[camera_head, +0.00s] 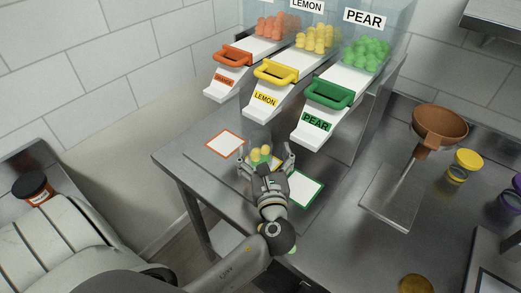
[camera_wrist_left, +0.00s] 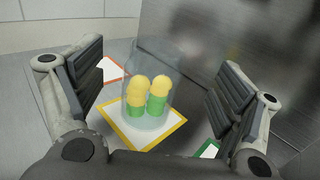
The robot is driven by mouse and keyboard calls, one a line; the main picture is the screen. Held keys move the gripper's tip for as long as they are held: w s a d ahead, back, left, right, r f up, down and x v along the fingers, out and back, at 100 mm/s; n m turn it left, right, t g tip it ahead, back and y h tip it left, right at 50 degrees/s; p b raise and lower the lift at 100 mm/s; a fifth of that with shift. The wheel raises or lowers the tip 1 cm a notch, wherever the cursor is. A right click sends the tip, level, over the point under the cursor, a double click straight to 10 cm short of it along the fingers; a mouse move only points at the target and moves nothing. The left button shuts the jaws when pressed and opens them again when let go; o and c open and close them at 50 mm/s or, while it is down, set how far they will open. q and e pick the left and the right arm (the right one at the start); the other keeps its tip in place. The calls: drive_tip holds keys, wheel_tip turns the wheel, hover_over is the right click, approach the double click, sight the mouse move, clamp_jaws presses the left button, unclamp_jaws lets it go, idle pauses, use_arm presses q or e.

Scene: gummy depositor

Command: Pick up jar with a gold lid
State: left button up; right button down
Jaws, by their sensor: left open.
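A clear jar (camera_wrist_left: 150,88) without a lid stands upright on the yellow-bordered square, holding several yellow and green gummies; the gummies also show in the head view (camera_head: 260,154). My left gripper (camera_head: 266,160) is open, with its fingers spread on either side of this jar; a gap shows on both sides in the left wrist view (camera_wrist_left: 152,85). A small jar with a yellow-gold lid (camera_head: 465,160) stands at the right of the table. A round gold piece (camera_head: 415,285), perhaps a lid, is cut by the bottom edge. My right gripper is out of view.
The dispenser has orange (camera_head: 235,56), yellow (camera_head: 277,73) and green (camera_head: 328,94) handles above the table. Orange-bordered (camera_head: 224,143) and green-bordered (camera_head: 305,188) squares flank the jar. A brown funnel (camera_head: 440,128) stands right. A dark-lidded jar (camera_head: 34,188) is at far left.

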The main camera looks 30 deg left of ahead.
sight(259, 131)
use_arm(q)
drive_tip(key=shift+w+a+r, duration=0.1)
drive_tip(key=shift+w+a, duration=0.25)
drive_tip(key=p+x, duration=0.1)
drive_tip(key=x, duration=0.3)
drive_tip(key=shift+a+r+p, duration=0.2)
drive_tip(key=shift+p, duration=0.2)
drive_tip(key=shift+w+a, duration=0.15)
drive_tip(key=shift+w, duration=0.05)
drive_tip(key=shift+c, duration=0.9)
drive_tip(key=c, duration=1.4)
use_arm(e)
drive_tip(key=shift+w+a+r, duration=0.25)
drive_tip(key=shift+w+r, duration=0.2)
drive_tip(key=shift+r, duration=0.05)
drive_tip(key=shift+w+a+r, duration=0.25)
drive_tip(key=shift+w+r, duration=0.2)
use_arm(q)
drive_tip(key=shift+r, duration=0.1)
